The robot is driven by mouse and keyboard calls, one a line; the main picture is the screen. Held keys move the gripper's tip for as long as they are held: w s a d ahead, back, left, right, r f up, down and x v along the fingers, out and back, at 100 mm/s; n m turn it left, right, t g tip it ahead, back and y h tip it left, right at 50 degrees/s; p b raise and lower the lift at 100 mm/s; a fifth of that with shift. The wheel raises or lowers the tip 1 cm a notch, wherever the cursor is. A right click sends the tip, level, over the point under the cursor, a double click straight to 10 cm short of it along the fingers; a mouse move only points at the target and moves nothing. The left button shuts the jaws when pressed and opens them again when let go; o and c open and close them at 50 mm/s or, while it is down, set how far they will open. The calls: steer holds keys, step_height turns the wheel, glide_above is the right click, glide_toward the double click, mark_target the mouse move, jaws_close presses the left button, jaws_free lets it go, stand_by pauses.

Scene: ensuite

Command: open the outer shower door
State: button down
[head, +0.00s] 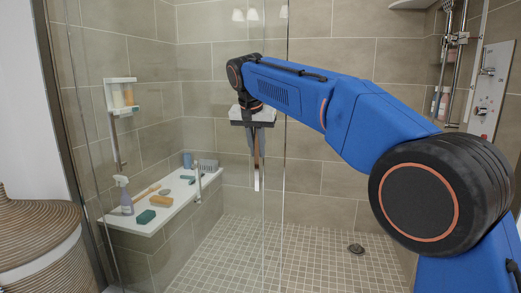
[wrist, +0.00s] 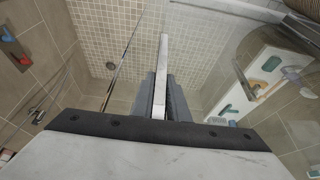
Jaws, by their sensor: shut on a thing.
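The shower has clear glass door panels (head: 225,65); which pane is the outer door is hard to tell. A pale vertical bar handle (head: 257,181) hangs below my gripper (head: 255,142) in the middle of the head view. My gripper points down and is shut on this handle. In the wrist view, the handle (wrist: 164,55) runs lengthwise between the two grey fingers (wrist: 161,94). The fingers partly hide the bar. Upright glass edges show close to the handle. I cannot tell how far the door stands open.
Behind the glass, a white-topped bench (head: 160,208) carries a spray bottle (head: 123,196), brushes and sponges. A small shelf (head: 121,97) hangs above it. A woven basket (head: 40,240) stands at the left. The tiled shower floor (head: 290,250) is clear around its drain (head: 356,248).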

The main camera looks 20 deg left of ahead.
steer(key=shift+r, duration=0.1)
steer(key=c, duration=1.7)
jaws_free()
steer(key=shift+v, duration=8.65)
